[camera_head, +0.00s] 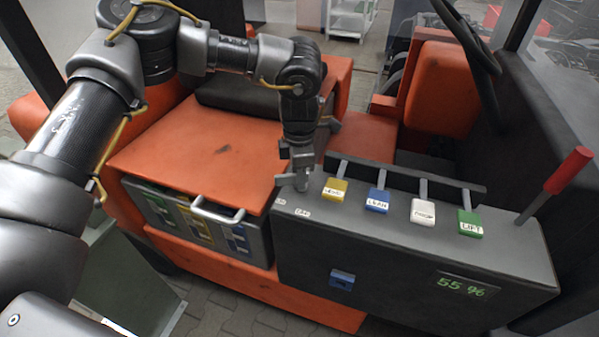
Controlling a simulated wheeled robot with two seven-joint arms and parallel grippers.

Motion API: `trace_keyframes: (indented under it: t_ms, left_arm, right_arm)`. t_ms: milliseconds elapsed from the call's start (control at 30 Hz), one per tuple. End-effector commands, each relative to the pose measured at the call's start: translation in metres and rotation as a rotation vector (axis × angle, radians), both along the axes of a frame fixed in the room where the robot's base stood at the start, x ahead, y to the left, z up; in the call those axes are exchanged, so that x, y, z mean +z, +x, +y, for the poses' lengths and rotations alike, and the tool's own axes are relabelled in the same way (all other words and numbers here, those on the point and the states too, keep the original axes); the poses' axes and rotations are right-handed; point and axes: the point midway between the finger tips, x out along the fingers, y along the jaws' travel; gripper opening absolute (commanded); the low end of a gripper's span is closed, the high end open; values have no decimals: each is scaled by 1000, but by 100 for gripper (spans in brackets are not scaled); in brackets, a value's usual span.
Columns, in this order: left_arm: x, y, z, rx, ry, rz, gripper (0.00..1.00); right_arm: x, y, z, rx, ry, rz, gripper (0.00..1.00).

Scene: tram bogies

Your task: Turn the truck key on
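My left gripper (302,176) points down at the near left corner of the dark control panel (390,245) of the orange truck. Its fingertips are small in the picture, and I cannot tell whether they are open or shut. A grey piece shows at the fingertips, but I cannot make out whether it is the key. Two small white labels (302,212) are on the panel just below the gripper. My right gripper is not in view.
Yellow, blue, white and green lever knobs (377,200) stand right of the gripper. A red-handled lever (568,171) rises at the panel's right end. A display (467,285) reads 55 %. The steering wheel (467,35) is behind.

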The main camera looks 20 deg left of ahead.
Motion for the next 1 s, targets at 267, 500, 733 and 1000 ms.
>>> trace_keyframes:
  t_ms: [267, 500, 733, 1000]
  left_arm:
    - [1, 0, 1, 1, 1, 2, 33]
    - [32, 0, 0, 2, 0, -2, 33]
    - [78, 0, 0, 2, 1, -2, 33]
    - [105, 0, 0, 0, 0, 1, 33]
  right_arm:
    - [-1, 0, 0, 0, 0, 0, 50]
    - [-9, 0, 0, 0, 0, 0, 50]
    - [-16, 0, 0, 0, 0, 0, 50]
    - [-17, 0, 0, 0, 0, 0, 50]
